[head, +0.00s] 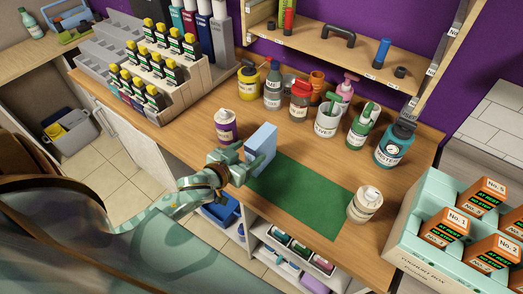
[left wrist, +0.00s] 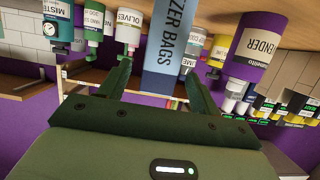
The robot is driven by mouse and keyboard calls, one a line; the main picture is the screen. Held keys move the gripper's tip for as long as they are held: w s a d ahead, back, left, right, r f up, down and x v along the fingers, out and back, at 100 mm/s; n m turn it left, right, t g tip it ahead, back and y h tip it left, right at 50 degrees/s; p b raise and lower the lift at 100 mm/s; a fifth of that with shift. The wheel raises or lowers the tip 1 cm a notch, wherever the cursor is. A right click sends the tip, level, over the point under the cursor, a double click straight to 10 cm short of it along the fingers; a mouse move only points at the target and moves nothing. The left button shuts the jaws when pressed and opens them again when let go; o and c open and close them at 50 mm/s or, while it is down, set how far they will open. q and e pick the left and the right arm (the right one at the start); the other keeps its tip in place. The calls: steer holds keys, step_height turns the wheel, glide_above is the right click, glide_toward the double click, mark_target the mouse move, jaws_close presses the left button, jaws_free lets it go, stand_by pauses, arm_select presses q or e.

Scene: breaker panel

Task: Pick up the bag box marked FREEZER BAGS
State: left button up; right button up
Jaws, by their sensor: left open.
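The light-blue bag box (head: 263,143) stands upright on the wooden counter at the left edge of the green mat. In the left wrist view the box (left wrist: 172,50) shows the letters "ZER BAGS"; the rest of the word is cut off. My left gripper (head: 243,166) is open at the near side of the box. In the left wrist view its two fingers (left wrist: 158,80) lie to either side of the box's lower part in the picture. I cannot tell whether either finger touches it. My right gripper is not in view.
Several bottles and jars line the back of the counter. A white-capped jar (head: 365,203) stands at the right of the green mat (head: 305,198), whose middle is clear. A mint crate (head: 428,258) is at right.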

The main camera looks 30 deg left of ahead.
mark_target(258, 145)
arm_select(q)
steer(key=x, duration=0.5)
steer(key=shift+w, duration=0.15)
steer(key=shift+r, duration=0.1)
steer(key=c, duration=1.1)
steer(key=shift+c, duration=0.2)
